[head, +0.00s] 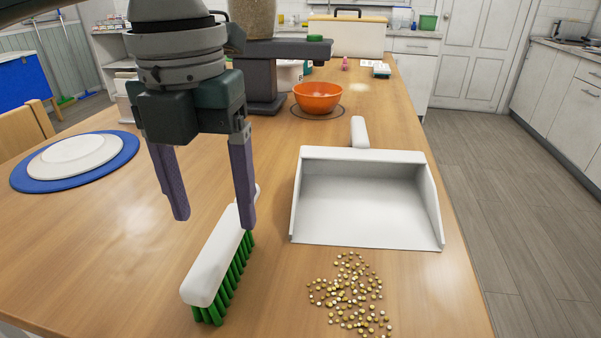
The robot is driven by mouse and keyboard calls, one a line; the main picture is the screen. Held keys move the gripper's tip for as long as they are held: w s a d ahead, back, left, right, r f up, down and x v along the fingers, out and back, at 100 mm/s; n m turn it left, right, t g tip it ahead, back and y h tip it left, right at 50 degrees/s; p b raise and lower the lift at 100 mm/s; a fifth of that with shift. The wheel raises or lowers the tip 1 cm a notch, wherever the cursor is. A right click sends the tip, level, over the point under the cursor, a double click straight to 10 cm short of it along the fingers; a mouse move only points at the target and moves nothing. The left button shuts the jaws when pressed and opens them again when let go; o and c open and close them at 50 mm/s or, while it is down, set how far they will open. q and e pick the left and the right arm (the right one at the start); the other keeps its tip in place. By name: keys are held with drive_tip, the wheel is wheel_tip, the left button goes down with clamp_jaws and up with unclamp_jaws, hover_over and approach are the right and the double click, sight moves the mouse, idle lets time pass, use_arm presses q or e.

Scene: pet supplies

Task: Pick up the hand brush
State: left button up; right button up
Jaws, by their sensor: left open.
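The hand brush (218,262) has a white body and green bristles. It lies on the table at the lower middle left, bristles facing down and to the right, with its handle end pointing away. My left gripper (212,220) hangs above the brush with its two purple-grey fingers pointing down, open and empty. Its right finger overlaps the far part of the brush in the picture and hides some of the handle. I cannot tell whether that finger touches the brush. My right gripper is not in view.
A white dustpan (365,203) lies right of the brush, with scattered kibble (350,295) in front of it. An orange bowl (318,97) stands behind, near a dark dispenser (264,75). White plates (75,155) on a blue mat (30,178) are at the left.

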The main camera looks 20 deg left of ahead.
sight(223, 241)
use_arm(q)
drive_tip(key=f, duration=0.4)
drive_tip(key=shift+w+f, duration=0.1)
drive_tip(key=shift+w, duration=0.1)
drive_tip(key=f, duration=0.3)
drive_tip(key=f+b, duration=0.1)
drive_tip(key=f, duration=0.1)
drive_tip(key=shift+w+a+f, duration=0.2)
drive_tip(key=shift+w+a, duration=0.1)
drive_tip(key=shift+a, duration=0.05)
clamp_jaws()
